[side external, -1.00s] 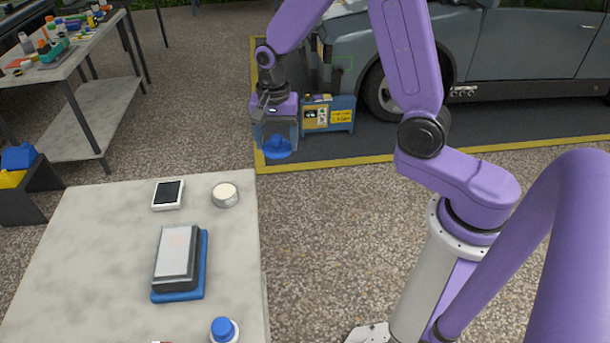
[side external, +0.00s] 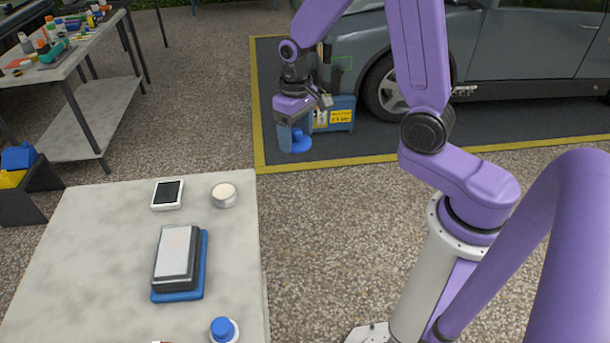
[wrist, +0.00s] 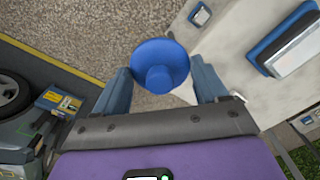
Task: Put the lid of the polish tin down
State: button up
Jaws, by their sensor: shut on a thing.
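My gripper (side external: 292,132) is shut on a blue round lid (side external: 301,145) with a raised knob. It holds the lid in the air beyond the table's far right corner, over the ground in the side view. In the wrist view the lid (wrist: 160,56) sits between the two blue fingers, knob towards the camera. A round tin (side external: 224,196) with a pale cream top stands uncovered on the table near its far right corner, apart from the lid and to its lower left in the side view.
The stone-topped table (side external: 100,250) also holds a white device with a dark screen (side external: 167,194), a grey block on a blue base (side external: 178,258) and a blue-topped white item (side external: 224,330) at the front. A car (side external: 500,50) and a blue box (side external: 335,113) stand behind.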

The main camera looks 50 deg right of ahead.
aim_at(305, 144)
jog(key=s+f, duration=0.2)
jog(key=shift+s+f, duration=0.25)
jog(key=shift+f, duration=0.15)
jog(key=m, duration=0.2)
jog(key=w+a+m, duration=0.1)
jog(key=m, duration=0.1)
jog(key=w+a+m, duration=0.1)
jog(key=m, duration=0.1)
jog(key=shift+a+m, duration=0.15)
jog(key=shift+m, duration=0.25)
jog(key=w+a+m, duration=0.3)
jog(key=a+m, duration=0.3)
jog(key=m, duration=1.1)
jog(key=shift+w+a+f, duration=0.15)
jog(key=shift+w+f, duration=0.15)
jog(key=shift+f, duration=0.1)
